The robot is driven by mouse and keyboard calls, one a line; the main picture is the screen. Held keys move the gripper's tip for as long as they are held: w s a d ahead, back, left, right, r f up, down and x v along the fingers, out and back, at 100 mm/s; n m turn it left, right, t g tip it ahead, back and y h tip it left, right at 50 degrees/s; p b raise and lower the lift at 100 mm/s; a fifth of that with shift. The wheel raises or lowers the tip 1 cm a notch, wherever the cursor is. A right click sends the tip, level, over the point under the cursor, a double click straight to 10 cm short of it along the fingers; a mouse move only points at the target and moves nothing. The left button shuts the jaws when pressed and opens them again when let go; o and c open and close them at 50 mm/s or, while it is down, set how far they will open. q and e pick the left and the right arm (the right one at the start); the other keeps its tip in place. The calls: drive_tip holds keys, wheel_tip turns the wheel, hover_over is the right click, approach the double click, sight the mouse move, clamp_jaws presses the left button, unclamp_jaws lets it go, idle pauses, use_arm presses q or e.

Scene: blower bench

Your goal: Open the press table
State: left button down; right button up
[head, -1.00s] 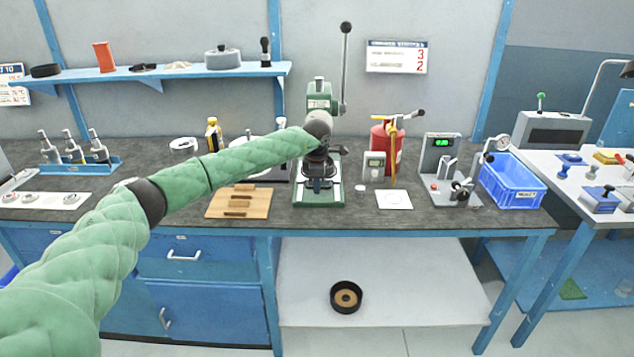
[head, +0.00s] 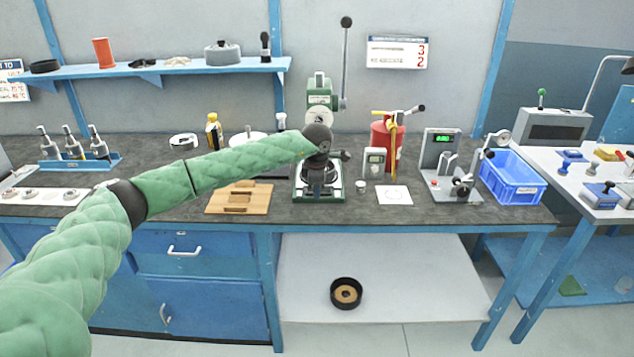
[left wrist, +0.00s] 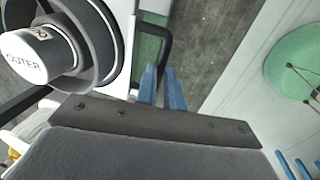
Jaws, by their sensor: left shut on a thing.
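The green hand press (head: 319,92) stands at the middle of the bench, with a long lever rising at its right. Its green base with a pale top (head: 335,192) shows below my left wrist. In the left wrist view, a white cylinder marked "OUTER" (left wrist: 38,52) sits inside a grey ring on a white surface. A black bar handle (left wrist: 166,42) is beside it. The blue fingers of my left gripper (left wrist: 162,88) are shut on this handle, close to the green part. In the head view my wrist covers the fingers and handle. My right gripper is out of view.
A wooden block (head: 240,199) lies left of the press. A small gauge box (head: 375,162), a red cylinder (head: 388,143) and a blue bin (head: 512,182) stand to the right. The bench front before the press is clear. A black ring (head: 346,293) lies on the lower shelf.

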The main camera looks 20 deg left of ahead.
use_arm(q)
drive_tip(key=s, duration=0.2)
drive_tip(key=s+d, duration=0.1)
drive_tip(key=s, duration=0.3)
drive_tip(key=shift+s+d+b, duration=0.1)
drive_tip(key=shift+d+b, duration=0.3)
drive_tip(key=shift+s+d, duration=0.1)
drive_tip(key=shift+s, duration=0.2)
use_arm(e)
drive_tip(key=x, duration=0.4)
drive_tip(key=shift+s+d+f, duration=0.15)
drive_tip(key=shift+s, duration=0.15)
use_arm(q)
drive_tip(key=c, duration=1.5)
unclamp_jaws()
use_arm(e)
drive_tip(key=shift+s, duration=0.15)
